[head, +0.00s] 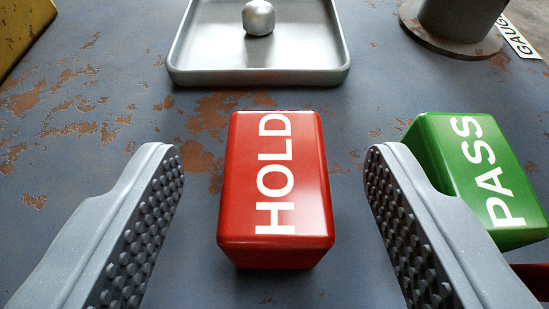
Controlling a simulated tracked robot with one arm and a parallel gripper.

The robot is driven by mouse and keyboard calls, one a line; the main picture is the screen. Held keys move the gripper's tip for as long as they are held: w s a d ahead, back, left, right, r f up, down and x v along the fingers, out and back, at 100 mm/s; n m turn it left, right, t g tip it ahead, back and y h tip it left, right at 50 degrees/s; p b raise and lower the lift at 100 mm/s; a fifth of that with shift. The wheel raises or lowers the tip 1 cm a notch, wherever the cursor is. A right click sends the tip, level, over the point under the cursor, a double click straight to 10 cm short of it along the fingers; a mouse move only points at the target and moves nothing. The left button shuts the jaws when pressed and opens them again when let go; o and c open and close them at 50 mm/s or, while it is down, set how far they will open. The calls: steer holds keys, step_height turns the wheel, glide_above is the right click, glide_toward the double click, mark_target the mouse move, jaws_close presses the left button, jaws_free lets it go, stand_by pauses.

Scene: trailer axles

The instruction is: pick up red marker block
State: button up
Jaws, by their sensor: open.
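The red marker block (240,190) lies on the worn blue-grey surface in the middle of the head view, with HOLD in white on its top. My gripper (272,168) is open, with one grey studded finger on each side of the block. Clear gaps show between the block and both fingers, so neither touches it in the picture. The block's far end lies a little beyond the fingertips in the picture.
A green block (457,150) marked PASS is close behind the right finger, which partly covers it. A metal tray (205,77) holding a silver lump (258,18) stands beyond the red block. A round metal base (450,40) and a GAUGE-like label (520,38) are at the top right.

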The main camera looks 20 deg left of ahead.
steer(key=c, duration=1.1)
steer(key=shift+r, duration=0.15)
